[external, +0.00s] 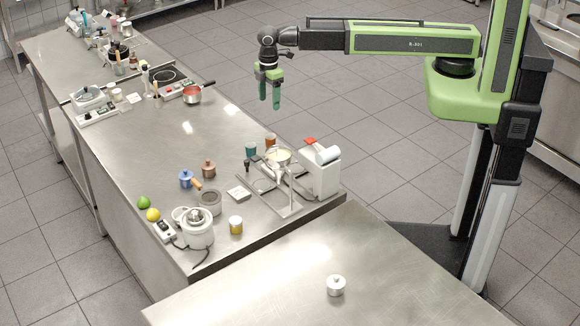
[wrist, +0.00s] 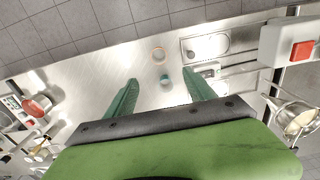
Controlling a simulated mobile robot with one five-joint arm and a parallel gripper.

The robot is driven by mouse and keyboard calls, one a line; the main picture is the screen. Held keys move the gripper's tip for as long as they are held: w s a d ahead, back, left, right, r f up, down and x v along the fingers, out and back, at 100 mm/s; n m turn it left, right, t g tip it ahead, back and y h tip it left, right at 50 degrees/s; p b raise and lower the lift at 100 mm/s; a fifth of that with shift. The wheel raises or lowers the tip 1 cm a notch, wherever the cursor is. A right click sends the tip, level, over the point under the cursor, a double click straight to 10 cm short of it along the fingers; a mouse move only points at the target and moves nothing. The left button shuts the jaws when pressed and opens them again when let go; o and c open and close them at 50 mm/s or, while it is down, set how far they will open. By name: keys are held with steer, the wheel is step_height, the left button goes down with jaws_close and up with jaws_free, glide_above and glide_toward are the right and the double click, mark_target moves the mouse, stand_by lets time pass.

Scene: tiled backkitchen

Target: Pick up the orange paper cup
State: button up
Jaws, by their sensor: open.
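The orange paper cup (external: 270,140) stands upright near the far long edge of the steel counter, beside a teal cup (external: 251,150). In the wrist view, the orange cup (wrist: 158,55) shows from above as a ring with a pale inside, just beyond the teal cup (wrist: 165,77). My gripper (external: 270,104) hangs fingers-down in the air above the counter's far edge, clear of both cups. In the wrist view, its green fingers (wrist: 162,83) are spread wide with nothing held; both cups appear in the gap between them.
A red pot (external: 192,93) stands to the left. Bare counter (external: 215,125) lies between pot and cups. The tiled floor lies beyond the edge.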

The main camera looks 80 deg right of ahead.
mark_target(270, 137)
step_height(270, 137, down, 18)
steer(key=b, duration=1.6)
steer(key=shift+d+r+b, duration=0.15)
steer(key=shift+r+b, duration=0.1)
steer(key=shift+b, duration=0.1)
steer(key=shift+r, duration=0.2)
jaws_close()
